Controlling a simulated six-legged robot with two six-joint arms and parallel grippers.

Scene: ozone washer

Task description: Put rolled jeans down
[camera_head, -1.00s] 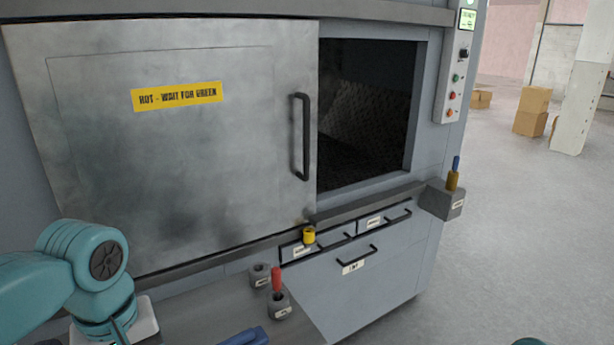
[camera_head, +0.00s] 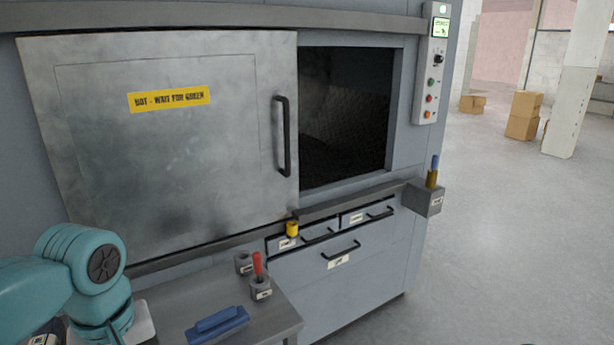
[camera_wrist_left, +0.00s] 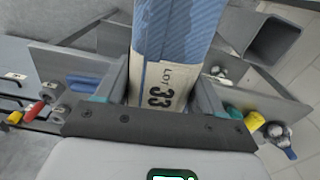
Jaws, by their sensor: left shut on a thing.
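The rolled jeans (camera_wrist_left: 180,30), a blue roll with a pale "LOT 33" label, fill the top middle of the left wrist view. My left gripper (camera_wrist_left: 163,84) is shut on the labelled end, with one finger on each side. The far end of the roll runs out of the frame. In the head view my left arm comes in at the lower left, and its gripper and the jeans are out of frame. My right gripper is not in view.
A grey washer stands ahead, its metal sliding door (camera_head: 170,150) beside a dark opening (camera_head: 345,115). A grey side table (camera_head: 270,325) holds a blue-handled object (camera_head: 218,322) and a red plug in a holder (camera_head: 260,285). A grey holder (camera_head: 425,200) juts from the right corner. Open floor lies right.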

